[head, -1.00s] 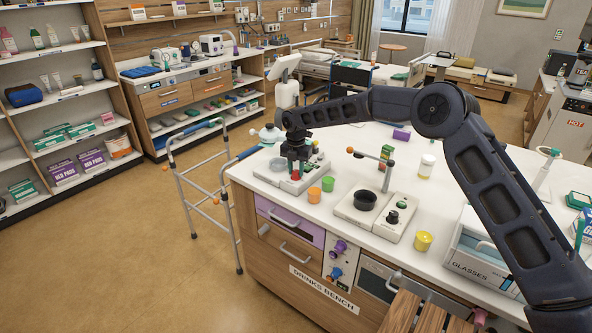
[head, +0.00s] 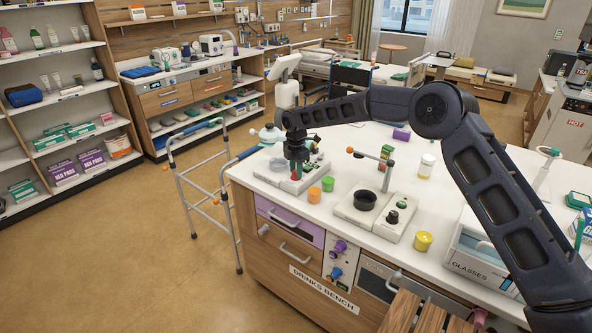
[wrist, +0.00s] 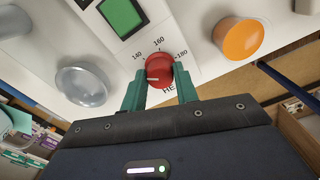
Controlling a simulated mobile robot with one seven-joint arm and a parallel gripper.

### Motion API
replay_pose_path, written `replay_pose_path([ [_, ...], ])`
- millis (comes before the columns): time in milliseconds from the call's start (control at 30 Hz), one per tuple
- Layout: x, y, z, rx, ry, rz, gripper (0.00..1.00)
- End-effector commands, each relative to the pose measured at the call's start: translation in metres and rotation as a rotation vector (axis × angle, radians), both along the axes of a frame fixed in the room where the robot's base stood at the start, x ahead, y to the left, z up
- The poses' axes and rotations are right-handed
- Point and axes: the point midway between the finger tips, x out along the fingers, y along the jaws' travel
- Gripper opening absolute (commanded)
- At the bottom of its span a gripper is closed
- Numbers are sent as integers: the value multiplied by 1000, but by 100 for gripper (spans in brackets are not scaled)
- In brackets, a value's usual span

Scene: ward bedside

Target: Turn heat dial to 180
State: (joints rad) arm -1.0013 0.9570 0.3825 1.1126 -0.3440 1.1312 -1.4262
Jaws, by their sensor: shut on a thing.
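The red heat dial (wrist: 160,70) sits on a white panel in the wrist view, with printed marks 140, 160 and 180 around it. A pale line shows on the dial's face, on the side away from 180. The lettering below the dial is partly hidden by my gripper. My gripper (wrist: 160,88) has its two green fingers on either side of the dial, shut on it. In the head view my gripper (head: 296,172) points down at the appliance (head: 277,178) at the left end of the drinks bench, hiding part of it.

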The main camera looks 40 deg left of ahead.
Motion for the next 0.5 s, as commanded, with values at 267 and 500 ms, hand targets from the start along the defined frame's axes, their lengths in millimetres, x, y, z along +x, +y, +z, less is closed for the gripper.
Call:
replay_pose_path([
  [267, -1, 0, 0, 1, -1, -262, 7],
  [500, -1, 0, 0, 0, 0, -490, 7],
])
